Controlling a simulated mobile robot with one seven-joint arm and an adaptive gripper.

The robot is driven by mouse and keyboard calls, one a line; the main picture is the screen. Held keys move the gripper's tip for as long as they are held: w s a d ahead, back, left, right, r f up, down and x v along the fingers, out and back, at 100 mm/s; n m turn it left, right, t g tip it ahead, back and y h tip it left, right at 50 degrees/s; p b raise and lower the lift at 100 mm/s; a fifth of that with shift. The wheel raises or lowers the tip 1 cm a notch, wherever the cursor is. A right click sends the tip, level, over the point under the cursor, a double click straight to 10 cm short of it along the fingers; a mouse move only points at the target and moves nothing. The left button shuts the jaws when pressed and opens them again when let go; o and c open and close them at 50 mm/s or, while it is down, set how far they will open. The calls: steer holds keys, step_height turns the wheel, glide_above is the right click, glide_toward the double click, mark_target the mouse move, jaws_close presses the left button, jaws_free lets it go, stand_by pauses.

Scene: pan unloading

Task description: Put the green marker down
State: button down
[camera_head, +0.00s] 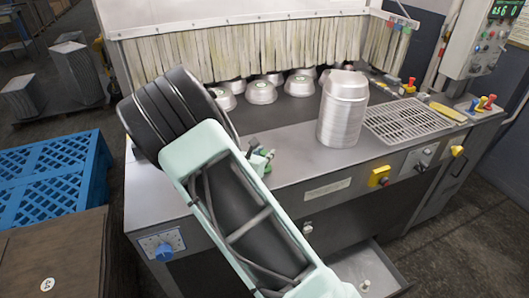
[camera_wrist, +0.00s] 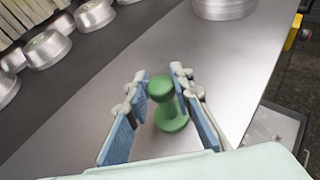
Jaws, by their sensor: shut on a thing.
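The green marker (camera_wrist: 168,112) is a small green piece with a rounded knob, a narrow waist and a wider end. In the wrist view it sits between the two blue-padded fingers of my gripper (camera_wrist: 160,80), which is shut on it. In the head view my gripper (camera_head: 262,160) is over the front left part of the steel worktop (camera_head: 290,158), largely behind my arm, and only a bit of green shows there. I cannot tell whether the marker touches the worktop.
A stack of metal pans (camera_head: 343,110) stands right of my gripper, beside a slotted grate (camera_head: 408,119). Several upturned pans (camera_head: 261,92) lie behind, before a strip curtain (camera_head: 240,50). Bare steel lies between gripper and stack. An open drawer (camera_head: 365,268) juts out below.

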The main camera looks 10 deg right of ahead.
steer(key=shift+f+b, duration=0.2)
steer(key=shift+b, duration=0.15)
steer(key=c, duration=1.7)
jaws_free()
steer(key=shift+r, duration=0.15)
steer(key=shift+r+p, duration=0.25)
steer(key=shift+p, duration=0.25)
steer(key=b+v, duration=0.1)
steer(key=v, duration=1.1)
steer(key=shift+f, duration=0.25)
steer(key=shift+r, duration=0.1)
